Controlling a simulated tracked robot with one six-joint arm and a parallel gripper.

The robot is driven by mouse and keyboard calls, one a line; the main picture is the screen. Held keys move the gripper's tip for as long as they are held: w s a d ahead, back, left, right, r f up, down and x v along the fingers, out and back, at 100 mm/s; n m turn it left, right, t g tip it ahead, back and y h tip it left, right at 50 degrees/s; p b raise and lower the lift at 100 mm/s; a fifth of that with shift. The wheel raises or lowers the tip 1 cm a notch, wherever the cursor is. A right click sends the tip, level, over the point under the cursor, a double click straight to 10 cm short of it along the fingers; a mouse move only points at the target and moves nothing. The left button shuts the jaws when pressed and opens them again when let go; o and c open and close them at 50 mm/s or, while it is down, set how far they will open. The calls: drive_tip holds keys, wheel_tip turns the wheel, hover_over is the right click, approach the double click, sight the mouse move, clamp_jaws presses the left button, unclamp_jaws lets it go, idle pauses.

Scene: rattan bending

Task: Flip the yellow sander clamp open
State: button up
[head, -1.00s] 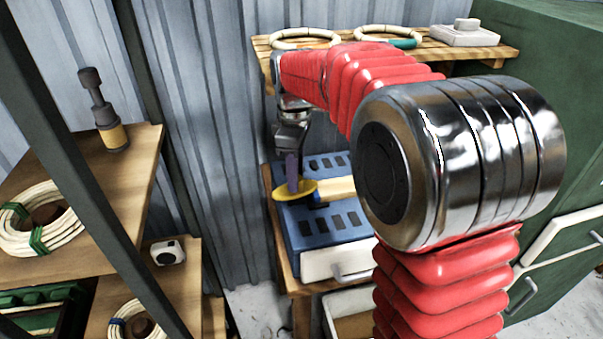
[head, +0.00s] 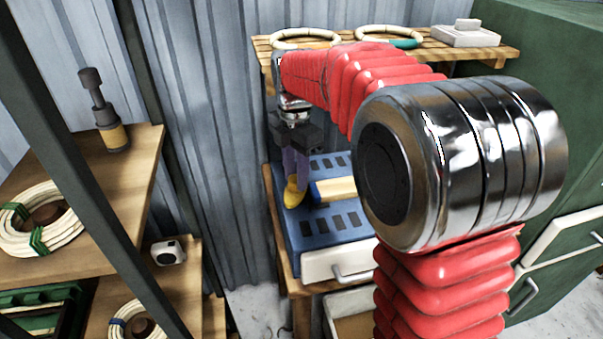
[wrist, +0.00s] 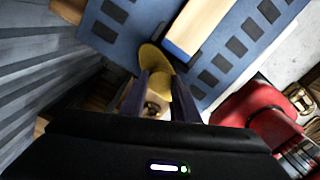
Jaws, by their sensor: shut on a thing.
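The yellow sander clamp (head: 293,196) is at the left end of the blue sander (head: 340,224), beside the wooden piece on its top. In the head view its yellow part now looks narrow and upright. My gripper (head: 297,172) comes down on it from above, its purple-grey fingers on either side. In the wrist view the yellow clamp (wrist: 154,60) shows beyond and between the fingers of my gripper (wrist: 160,82), which is shut on it. The part between the fingertips is partly hidden.
The sander stands on a wooden table (head: 283,262) against the corrugated wall. A wooden shelf (head: 265,47) with rattan rings is above. A shelf rack with rattan coils (head: 40,220) stands at left, a green cabinet (head: 560,120) at right.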

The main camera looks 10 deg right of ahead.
drive_tip(key=n, duration=0.5)
drive_tip(key=shift+w+a+r, duration=0.1)
drive_tip(key=shift+a+r, duration=0.05)
drive_tip(key=shift+a, duration=0.05)
drive_tip(key=shift+n, duration=0.4)
drive_tip(key=o, duration=1)
drive_tip(key=shift+d, duration=0.1)
drive_tip(key=shift+o, duration=0.2)
